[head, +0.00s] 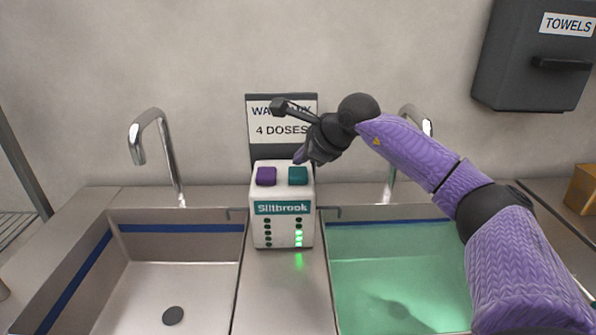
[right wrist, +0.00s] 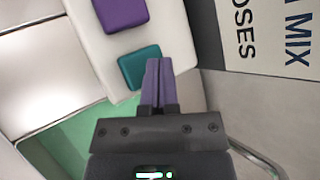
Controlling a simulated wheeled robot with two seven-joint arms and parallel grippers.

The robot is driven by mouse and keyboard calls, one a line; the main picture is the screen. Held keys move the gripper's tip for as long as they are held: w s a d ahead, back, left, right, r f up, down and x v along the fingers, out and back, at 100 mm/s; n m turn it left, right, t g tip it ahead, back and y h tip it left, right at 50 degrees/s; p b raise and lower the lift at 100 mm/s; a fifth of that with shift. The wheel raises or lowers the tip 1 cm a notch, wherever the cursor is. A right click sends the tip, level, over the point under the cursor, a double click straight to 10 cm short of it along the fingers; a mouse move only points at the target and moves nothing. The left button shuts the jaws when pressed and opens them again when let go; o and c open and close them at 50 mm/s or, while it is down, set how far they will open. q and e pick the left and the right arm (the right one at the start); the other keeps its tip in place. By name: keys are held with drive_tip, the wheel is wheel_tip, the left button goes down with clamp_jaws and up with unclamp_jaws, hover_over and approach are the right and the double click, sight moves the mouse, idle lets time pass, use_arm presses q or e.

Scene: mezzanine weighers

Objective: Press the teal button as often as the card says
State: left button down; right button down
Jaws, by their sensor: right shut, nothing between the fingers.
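A white dispenser (head: 283,209) labelled Siltbrook stands between two sinks. On its top are a purple button (head: 266,176) on the left and a teal button (head: 298,176) on the right. Under the label, the lower lights of the right column glow green; the left column is dark. The card (head: 262,131) behind reads "4 DOSES"; my right arm partly covers its upper line. My right gripper (head: 299,158) is shut and empty, tips at the teal button's far side. In the right wrist view the tips (right wrist: 158,66) overlap the edge of the teal button (right wrist: 138,68); contact is unclear. My left gripper is out of view.
The left sink (head: 140,293) is empty. The right sink (head: 345,229) holds greenish liquid. A tap (head: 160,150) rises behind the left sink and another (head: 391,185) behind the right, near my arm. A towel dispenser (head: 520,75) hangs at upper right; a brown box (head: 583,188) sits below.

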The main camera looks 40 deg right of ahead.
sight(302, 173)
drive_tip(key=shift+f, duration=0.1)
idle(0.7)
drive_tip(key=shift+f, duration=0.35)
drive_tip(key=shift+f+b, duration=0.6)
drive_tip(key=shift+b, duration=0.05)
idle(0.6)
drive_tip(key=shift+r, duration=0.1)
drive_tip(key=shift+r+p, duration=0.95)
drive_tip(key=shift+p, duration=0.05)
wheel_tip(302, 173, up, 5)
drive_tip(key=p, duration=0.5)
drive_tip(key=shift+r, duration=0.1)
